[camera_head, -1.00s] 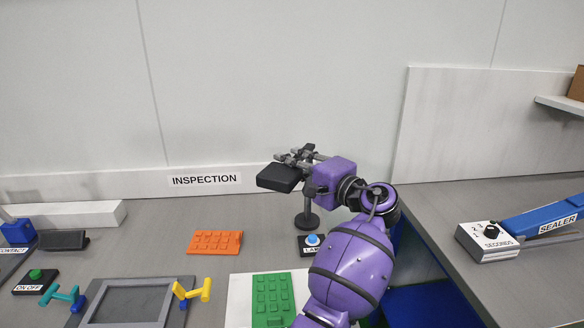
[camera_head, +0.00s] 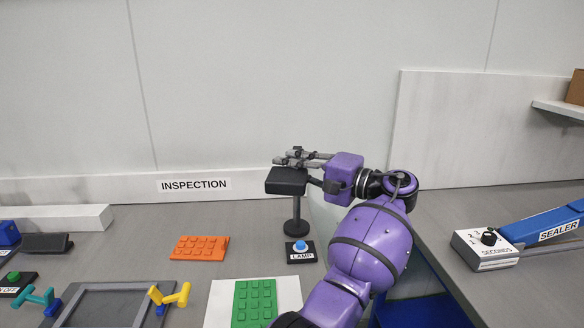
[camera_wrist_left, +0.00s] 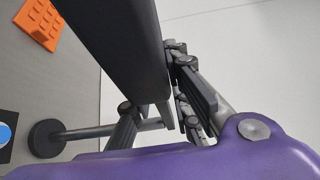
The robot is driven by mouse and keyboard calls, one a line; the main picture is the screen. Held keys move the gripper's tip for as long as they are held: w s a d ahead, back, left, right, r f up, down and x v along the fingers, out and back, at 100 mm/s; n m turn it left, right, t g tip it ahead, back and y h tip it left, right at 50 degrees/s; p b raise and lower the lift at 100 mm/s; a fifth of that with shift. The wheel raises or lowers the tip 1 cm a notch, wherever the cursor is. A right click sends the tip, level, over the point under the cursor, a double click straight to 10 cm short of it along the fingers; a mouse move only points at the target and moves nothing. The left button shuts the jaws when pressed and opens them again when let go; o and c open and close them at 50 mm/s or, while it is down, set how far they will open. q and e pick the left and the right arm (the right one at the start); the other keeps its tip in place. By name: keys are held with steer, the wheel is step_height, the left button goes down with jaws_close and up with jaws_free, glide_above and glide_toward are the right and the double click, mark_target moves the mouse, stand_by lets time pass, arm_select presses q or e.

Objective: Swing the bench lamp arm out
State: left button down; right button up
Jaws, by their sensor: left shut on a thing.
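The bench lamp has a flat black head (camera_head: 286,182), a thin dark post (camera_head: 296,211) and a round base on the bench. The head sits in front of and slightly left of the post top. My left gripper (camera_head: 300,160) is at the lamp's top and shut on the lamp arm; the exact contact is mostly hidden. In the left wrist view the dark lamp head (camera_wrist_left: 115,40) fills the upper middle, beside the fingers (camera_wrist_left: 165,95). The post (camera_wrist_left: 90,133) and base (camera_wrist_left: 45,139) lie at the left. My right gripper is out of view.
A blue LAMP button (camera_head: 300,246) stands in front of the base. An orange studded plate (camera_head: 200,248) and a green one (camera_head: 255,303) lie nearby. A sealer (camera_head: 540,225) stands on the right bench, beyond a gap. A wall rises behind.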

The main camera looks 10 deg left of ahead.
arm_select(q)
steer(key=shift+s+a+f, duration=0.1)
steer(key=shift+a+f, duration=0.1)
steer(key=shift+f, duration=0.45)
steer(key=c, duration=1.8)
jaws_free()
steer(key=shift+a+r, duration=0.1)
steer(key=shift+r, duration=0.25)
steer(key=v, duration=1.2)
